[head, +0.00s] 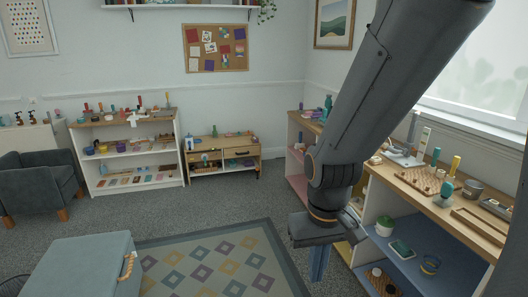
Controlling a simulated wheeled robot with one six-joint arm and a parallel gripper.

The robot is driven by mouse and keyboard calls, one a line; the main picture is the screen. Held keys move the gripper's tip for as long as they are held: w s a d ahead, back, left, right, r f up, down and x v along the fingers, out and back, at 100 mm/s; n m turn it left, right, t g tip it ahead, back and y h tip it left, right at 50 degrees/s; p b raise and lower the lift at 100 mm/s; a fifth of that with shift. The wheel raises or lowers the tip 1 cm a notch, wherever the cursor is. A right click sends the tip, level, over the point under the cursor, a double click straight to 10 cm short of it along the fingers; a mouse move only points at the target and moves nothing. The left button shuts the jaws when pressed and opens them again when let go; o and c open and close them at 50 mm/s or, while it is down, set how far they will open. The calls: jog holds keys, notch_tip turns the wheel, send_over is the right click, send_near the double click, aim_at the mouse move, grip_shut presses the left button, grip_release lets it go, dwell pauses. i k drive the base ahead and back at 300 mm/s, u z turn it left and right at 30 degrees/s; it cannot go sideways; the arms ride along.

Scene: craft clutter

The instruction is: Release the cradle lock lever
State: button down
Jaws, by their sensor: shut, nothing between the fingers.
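I cannot clearly make out the cradle lock lever. A pale grey device (404,156) with upright parts stands on the wooden top of the right-hand shelf unit, just right of my arm. It may be the cradle, but its details are too small to tell. My gripper (319,268) hangs below my wrist in front of the shelf unit, pointing down. Its blue fingers are together and hold nothing. It is apart from the device, lower and to the left. My arm hides part of the shelf unit and what stands on it.
The right-hand wooden top (485,232) also bears a pegboard (425,180), a dark cup (473,188) and a wooden tray (478,228). A blue-grey box (85,262) stands front left by a patterned rug (215,265). Another shelf unit (130,143) stands at the back. Open carpet lies between.

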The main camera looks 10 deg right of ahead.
aim_at(416, 114)
jog(key=z, duration=0.6)
jog(key=i, duration=1.7)
jog(key=z, duration=0.75)
